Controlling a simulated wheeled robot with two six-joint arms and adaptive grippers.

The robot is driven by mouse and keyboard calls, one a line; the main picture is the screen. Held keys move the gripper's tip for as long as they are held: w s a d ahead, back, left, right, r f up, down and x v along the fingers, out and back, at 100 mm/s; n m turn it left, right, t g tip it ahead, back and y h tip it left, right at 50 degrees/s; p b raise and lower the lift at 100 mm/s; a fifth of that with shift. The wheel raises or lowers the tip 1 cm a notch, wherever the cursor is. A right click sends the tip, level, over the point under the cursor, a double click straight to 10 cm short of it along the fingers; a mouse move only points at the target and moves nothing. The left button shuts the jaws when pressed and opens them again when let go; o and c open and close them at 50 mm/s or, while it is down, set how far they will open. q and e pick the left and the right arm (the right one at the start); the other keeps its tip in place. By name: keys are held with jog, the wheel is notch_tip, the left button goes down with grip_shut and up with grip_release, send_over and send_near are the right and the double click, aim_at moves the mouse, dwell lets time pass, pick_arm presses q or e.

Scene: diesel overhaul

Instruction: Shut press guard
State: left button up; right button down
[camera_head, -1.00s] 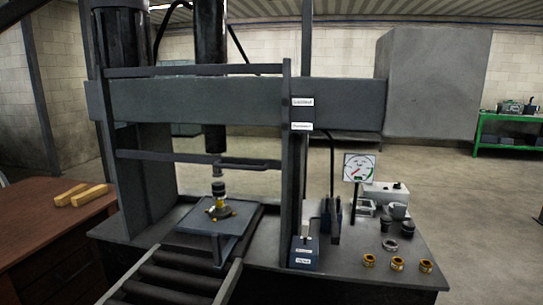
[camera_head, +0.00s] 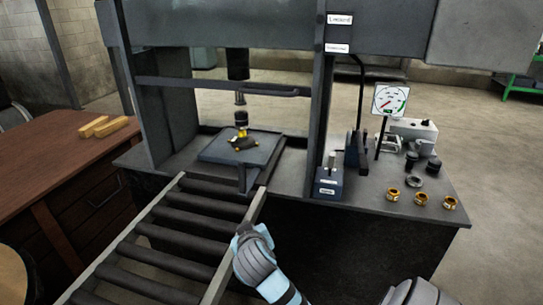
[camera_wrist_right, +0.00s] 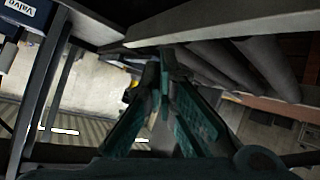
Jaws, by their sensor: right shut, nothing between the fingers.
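The press guard (camera_head: 180,84) is a dark frame across the press front in the head view. Its lower bar, with a handle (camera_head: 272,91), is raised above the bed, leaving a gap below it. Behind and below stand the press ram (camera_head: 237,65) and a yellow-and-black workpiece (camera_head: 242,140) on the bed plate (camera_head: 215,149). My right arm's wrist shows low in front, right of the rollers, below and apart from the guard. In the right wrist view my right gripper (camera_wrist_right: 162,78) is shut and empty, pointing towards the press. My left gripper is out of view.
A roller conveyor (camera_head: 175,235) leads to the bed. A blue valve block (camera_head: 328,182), a gauge (camera_head: 390,99) and several brass rings (camera_head: 420,199) stand on the right of the bench. A wooden desk (camera_head: 60,165) is at left. The right post (camera_head: 318,110) borders the opening.

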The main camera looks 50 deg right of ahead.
jog(key=w+d+r+m+t+h, duration=0.1)
jog(key=w+d+r+m+h, duration=0.2)
jog(key=r, duration=0.6)
jog(key=w+d+r+m+h, duration=0.15)
jog(key=w+d+r, duration=0.3)
jog(key=r, duration=0.45)
notch_tip(320, 180, up, 18)
jog(key=m+g+h+p, duration=0.1)
jog(key=m+h+p, duration=0.1)
jog(key=m+h, duration=0.35)
send_over(271, 85)
jog(key=s+a, duration=0.4)
jog(key=shift+n, duration=0.4)
jog(key=shift+s+a+f, duration=0.1)
jog(key=shift+a+f, duration=0.05)
jog(key=shift+f, duration=1)
jog(key=shift+s+a+f, duration=0.1)
jog(key=shift+f, duration=1)
jog(key=shift+f+b, duration=0.1)
jog(key=shift+b, duration=0.25)
